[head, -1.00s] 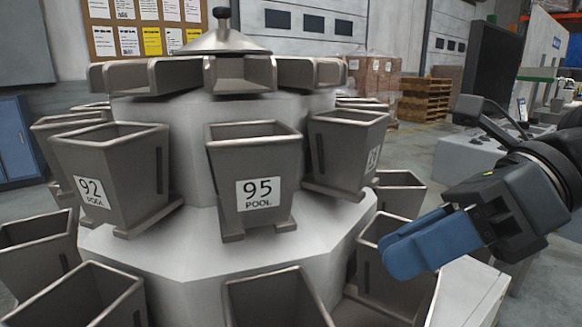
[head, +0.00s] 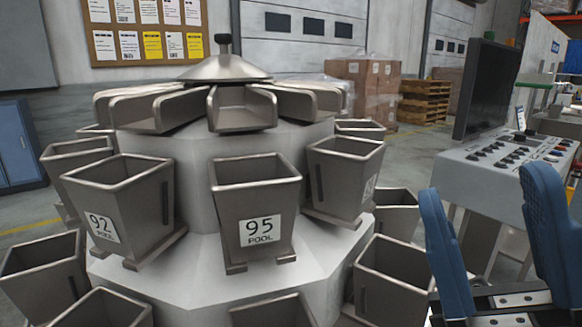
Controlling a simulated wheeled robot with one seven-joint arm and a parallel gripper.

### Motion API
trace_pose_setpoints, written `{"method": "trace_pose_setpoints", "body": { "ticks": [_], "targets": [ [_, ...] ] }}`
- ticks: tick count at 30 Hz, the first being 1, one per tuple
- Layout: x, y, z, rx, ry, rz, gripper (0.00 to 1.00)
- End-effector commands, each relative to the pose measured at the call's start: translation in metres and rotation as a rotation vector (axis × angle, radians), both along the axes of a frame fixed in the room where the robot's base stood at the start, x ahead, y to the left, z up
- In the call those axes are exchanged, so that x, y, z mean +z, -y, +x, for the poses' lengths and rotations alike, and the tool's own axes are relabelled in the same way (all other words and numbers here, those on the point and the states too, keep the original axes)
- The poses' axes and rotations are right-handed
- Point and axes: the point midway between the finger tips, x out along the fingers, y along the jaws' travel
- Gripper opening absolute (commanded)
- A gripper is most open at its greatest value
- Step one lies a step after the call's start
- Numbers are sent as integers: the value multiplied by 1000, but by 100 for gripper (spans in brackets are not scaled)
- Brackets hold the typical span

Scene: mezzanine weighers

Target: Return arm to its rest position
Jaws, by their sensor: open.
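My gripper (head: 500,245) is at the lower right in the head view. Its two blue fingers point up and stand wide apart, with nothing between them. The right edge of the frame cuts off part of the gripper, and the rest of my arm is out of view. The gripper appears in front of the control console and to the right of the weigher, apart from its buckets.
A round multihead weigher with several grey buckets fills the left and middle; bucket 95 (head: 254,215) faces me, bucket 92 (head: 122,205) is to its left. A control console (head: 480,175) with a dark monitor (head: 487,90) stands at right. Pallets (head: 425,102) and boxes (head: 378,85) are behind.

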Motion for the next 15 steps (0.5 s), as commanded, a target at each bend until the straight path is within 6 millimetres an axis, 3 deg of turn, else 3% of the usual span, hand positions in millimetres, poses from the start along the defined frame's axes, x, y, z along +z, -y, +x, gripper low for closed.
{"method": "trace_pose_setpoints", "body": {
  "ticks": [8, 15],
  "targets": [
    [-56, 30, -13, 14, -402, 295, 44],
    [-122, 50, -44, 6, -766, 475, 44]
  ]
}}
